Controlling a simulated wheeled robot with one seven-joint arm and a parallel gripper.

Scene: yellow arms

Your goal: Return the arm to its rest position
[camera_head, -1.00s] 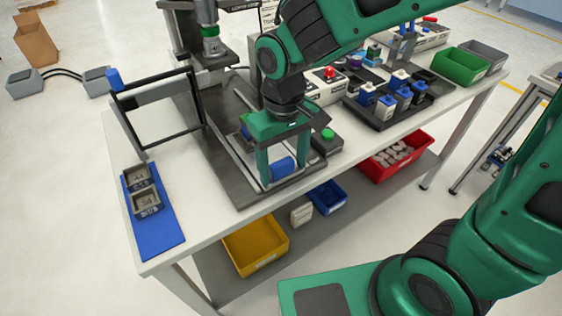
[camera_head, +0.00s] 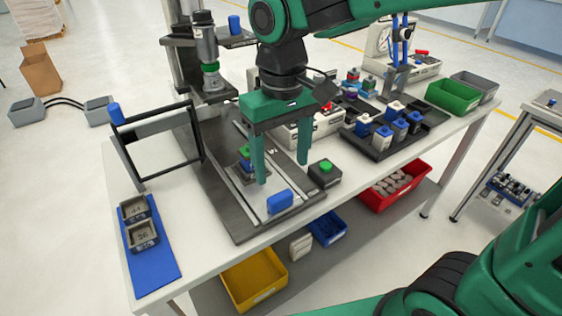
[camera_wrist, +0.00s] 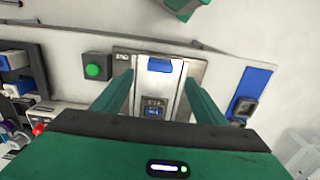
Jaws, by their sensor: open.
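My green gripper (camera_head: 282,172) is open and empty, pointing down above the metal fixture plate (camera_head: 232,200) on the workbench. In the wrist view its two fingers (camera_wrist: 160,108) stand apart on either side of a small dark block (camera_wrist: 154,107) that sits on the plate below. A blue handle (camera_head: 280,201) lies at the near end of the plate; it also shows in the wrist view (camera_wrist: 160,65). Nothing is between the fingers that I can see held.
A press column (camera_head: 208,65) stands behind left. A black frame (camera_head: 155,145) and a blue mat (camera_head: 160,270) with two small trays are left. A green-button box (camera_head: 325,175) is close right. A dark tray (camera_head: 375,149) of blue-capped parts lies farther right. Coloured bins sit below.

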